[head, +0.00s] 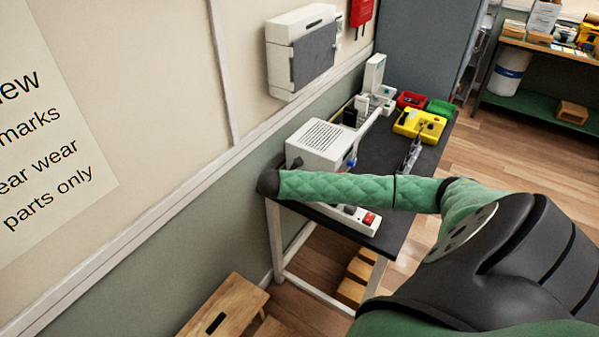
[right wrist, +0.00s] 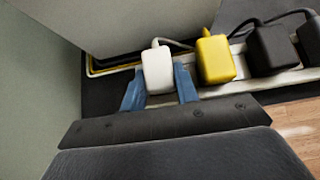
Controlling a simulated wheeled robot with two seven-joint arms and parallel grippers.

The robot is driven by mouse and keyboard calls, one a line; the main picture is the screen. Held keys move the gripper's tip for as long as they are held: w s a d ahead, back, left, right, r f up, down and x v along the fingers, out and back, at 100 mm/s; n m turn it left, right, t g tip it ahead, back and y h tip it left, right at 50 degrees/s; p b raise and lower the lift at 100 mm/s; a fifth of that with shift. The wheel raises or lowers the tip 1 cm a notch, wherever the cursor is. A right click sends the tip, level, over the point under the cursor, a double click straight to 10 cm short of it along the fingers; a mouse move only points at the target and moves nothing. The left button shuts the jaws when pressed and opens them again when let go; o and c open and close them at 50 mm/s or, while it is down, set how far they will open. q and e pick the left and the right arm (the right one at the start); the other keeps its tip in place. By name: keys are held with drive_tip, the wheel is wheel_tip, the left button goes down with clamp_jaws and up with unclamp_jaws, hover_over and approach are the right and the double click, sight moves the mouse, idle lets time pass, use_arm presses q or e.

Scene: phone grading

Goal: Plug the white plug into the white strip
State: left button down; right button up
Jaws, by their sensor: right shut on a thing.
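In the right wrist view the white plug (right wrist: 157,72) stands between the two blue fingers of my right gripper (right wrist: 159,84), which is shut on it. Its cord runs up behind it. The white strip (right wrist: 222,90) runs beneath, from the fingers to the right. The plug is at the strip's left part; its underside is hidden, so I cannot tell whether it is seated. In the head view the near end of the white strip (head: 352,217), with a red switch, shows below my arm. My arm hides the plug there. My left gripper is not in view.
A yellow plug (right wrist: 215,58) stands close right of the white one, then a black plug (right wrist: 272,50) and another. A white box with a vented top (head: 320,140) stands behind on the dark table. A yellow device (head: 420,124) lies farther back.

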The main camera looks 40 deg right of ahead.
drive_tip(key=shift+s+f, duration=0.1)
drive_tip(key=shift+f, duration=0.15)
